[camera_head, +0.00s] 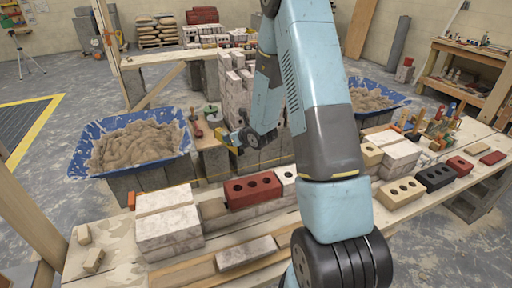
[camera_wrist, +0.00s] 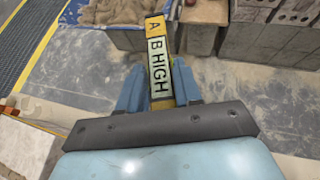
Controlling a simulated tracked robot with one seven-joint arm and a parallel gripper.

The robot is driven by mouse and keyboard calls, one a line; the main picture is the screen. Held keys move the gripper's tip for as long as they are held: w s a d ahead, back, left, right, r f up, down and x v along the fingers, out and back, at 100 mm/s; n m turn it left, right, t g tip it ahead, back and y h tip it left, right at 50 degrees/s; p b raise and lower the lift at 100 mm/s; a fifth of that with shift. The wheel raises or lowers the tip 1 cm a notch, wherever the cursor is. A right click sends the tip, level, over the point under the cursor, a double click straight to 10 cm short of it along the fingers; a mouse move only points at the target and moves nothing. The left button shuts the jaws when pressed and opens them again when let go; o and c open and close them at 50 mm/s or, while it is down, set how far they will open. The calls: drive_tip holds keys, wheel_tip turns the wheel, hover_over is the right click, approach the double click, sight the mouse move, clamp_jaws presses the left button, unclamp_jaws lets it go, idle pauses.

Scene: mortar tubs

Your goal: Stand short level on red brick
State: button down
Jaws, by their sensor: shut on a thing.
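My gripper (camera_head: 246,139) is shut on a yellow bar, which looks like the short level (camera_head: 231,141). In the wrist view, the level (camera_wrist: 155,28) sticks out beyond the gripper (camera_wrist: 159,80) and carries a white label reading "B HIGH". The level is in the air behind the front wall, its lower part hidden by the gripper body. A red brick (camera_head: 253,190) with three holes lies on the front brick row, in front of and below my gripper. Its top is clear.
A white brick (camera_head: 286,177) adjoins the red brick's right end. Pale blocks (camera_head: 168,222) stand to its left. Blue mortar tubs stand at left (camera_head: 170,172) and behind my arm at right (camera_head: 392,104). A tall brick stack (camera_head: 235,85) rises behind my gripper. More bricks (camera_head: 437,178) lie at right.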

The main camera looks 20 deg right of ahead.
drive_tip(key=shift+d, duration=0.55)
drive_tip(key=shift+r, duration=0.3)
drive_tip(key=shift+s+a+r+n+g+y, duration=0.15)
drive_tip(key=shift+r+n+g+y, duration=0.2)
drive_tip(key=shift+n+y, duration=0.35)
drive_tip(key=shift+s+a+r+n+g+y, duration=0.25)
drive_tip(key=shift+a+r+n+g+y, duration=0.1)
drive_tip(key=shift+r+n+y, duration=0.25)
drive_tip(key=n, duration=0.1)
drive_tip(key=s+g+y, duration=0.1)
drive_tip(key=n, duration=0.1)
drive_tip(key=shift+s+a+r+n+y, duration=0.25)
drive_tip(key=shift+s+r+n+y, duration=0.05)
drive_tip(key=shift+s+r+y, duration=0.1)
drive_tip(key=s+d+n+g+y, duration=0.4)
drive_tip(key=s+n+g, duration=0.5)
drive_tip(key=s, duration=0.5)
drive_tip(key=shift+d+f, duration=0.1)
drive_tip(key=shift+f, duration=2.55)
drive_tip(key=shift+f, duration=0.25)
